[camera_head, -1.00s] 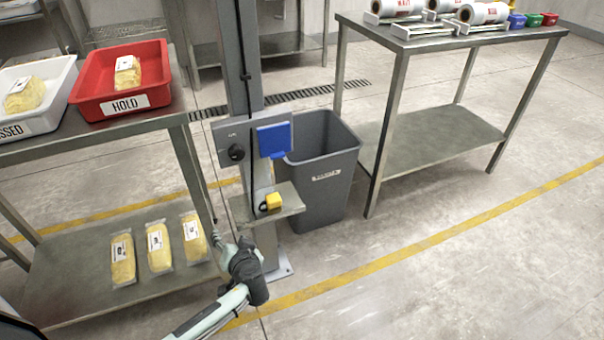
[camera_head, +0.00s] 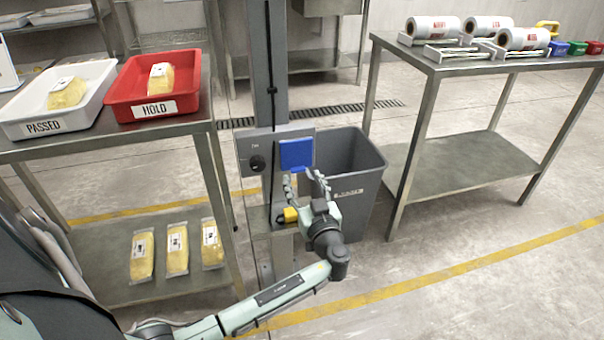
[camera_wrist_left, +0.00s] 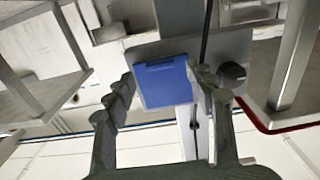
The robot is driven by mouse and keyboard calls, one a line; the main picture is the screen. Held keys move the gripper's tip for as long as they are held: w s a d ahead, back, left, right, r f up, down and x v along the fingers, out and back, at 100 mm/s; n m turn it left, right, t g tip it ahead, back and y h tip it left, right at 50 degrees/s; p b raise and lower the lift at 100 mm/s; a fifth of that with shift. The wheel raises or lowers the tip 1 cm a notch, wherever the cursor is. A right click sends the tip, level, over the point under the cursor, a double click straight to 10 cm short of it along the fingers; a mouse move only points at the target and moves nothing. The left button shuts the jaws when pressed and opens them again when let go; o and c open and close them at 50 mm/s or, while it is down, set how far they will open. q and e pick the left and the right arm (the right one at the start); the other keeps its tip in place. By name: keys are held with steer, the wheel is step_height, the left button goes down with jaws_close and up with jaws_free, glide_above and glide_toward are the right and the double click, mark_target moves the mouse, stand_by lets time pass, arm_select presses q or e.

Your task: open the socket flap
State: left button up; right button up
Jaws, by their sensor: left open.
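The socket flap is a blue square cover (camera_head: 296,154) on the grey plate of the post, and it looks closed. It also shows in the left wrist view (camera_wrist_left: 165,82), beyond and between the fingers. My left gripper (camera_head: 305,178) is open, just below and in front of the flap, with its fingers pointing up toward it. In the left wrist view the gripper (camera_wrist_left: 160,88) holds nothing. I cannot tell for certain whether a fingertip touches the plate. My right gripper is not in view.
A dark knob (camera_head: 257,163) sits left of the flap. A yellow plug-like block (camera_head: 290,215) is on the small shelf below, close to my left gripper. A grey bin (camera_head: 350,200) stands right behind. A red HOLD tray (camera_head: 190,107) is on the left table.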

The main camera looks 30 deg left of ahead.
mark_target(298, 157)
arm_select(q)
steer(key=shift+x, duration=1.35)
jaws_close()
